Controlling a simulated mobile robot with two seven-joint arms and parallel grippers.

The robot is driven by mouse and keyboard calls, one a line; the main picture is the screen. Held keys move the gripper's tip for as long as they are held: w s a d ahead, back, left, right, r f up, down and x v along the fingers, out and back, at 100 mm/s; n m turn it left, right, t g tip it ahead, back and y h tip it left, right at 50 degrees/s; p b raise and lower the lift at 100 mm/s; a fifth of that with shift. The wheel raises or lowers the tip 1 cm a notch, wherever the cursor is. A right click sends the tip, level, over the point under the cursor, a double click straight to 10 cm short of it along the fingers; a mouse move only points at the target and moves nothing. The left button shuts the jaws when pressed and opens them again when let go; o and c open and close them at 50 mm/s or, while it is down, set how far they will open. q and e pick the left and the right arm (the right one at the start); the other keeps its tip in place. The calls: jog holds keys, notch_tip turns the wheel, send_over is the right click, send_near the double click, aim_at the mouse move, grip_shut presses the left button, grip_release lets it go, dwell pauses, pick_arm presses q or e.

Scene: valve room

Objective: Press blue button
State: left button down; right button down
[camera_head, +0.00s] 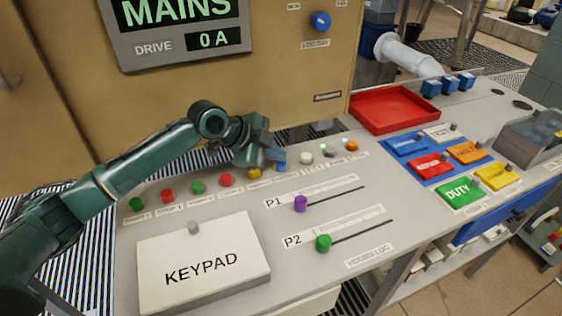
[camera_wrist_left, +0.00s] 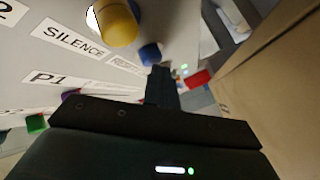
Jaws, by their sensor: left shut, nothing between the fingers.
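The blue button (camera_head: 280,164) stands in the back row of buttons on the sloped console, partly hidden by my left gripper in the head view. My left gripper (camera_head: 271,154) is shut and empty, with its fingertips close above and beside the blue button. In the left wrist view the blue button (camera_wrist_left: 150,54) shows just beyond the fingertips (camera_wrist_left: 160,72). I cannot tell whether they touch. The yellow button (camera_head: 255,173) is just left of the blue one, under the gripper; it also shows large in the left wrist view (camera_wrist_left: 116,24). My right gripper is not in view.
Green and red buttons (camera_head: 198,187) line the row to the left; white and orange buttons (camera_head: 352,146) are to the right. Purple (camera_head: 300,203) and green (camera_head: 323,242) slider knobs and a keypad (camera_head: 205,262) lie in front. The cabinet (camera_head: 250,70) rises behind.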

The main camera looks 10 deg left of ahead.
aim_at(276, 164)
pick_arm(q)
jog(key=shift+f, duration=0.3)
dwell(0.4)
jog(key=shift+r+p, duration=0.8)
jog(key=shift+r, duration=0.1)
notch_tip(276, 164, up, 5)
jog(key=p, duration=0.4)
jog(key=shift+r+p, duration=0.1)
jog(key=shift+p, duration=0.25)
dwell(0.3)
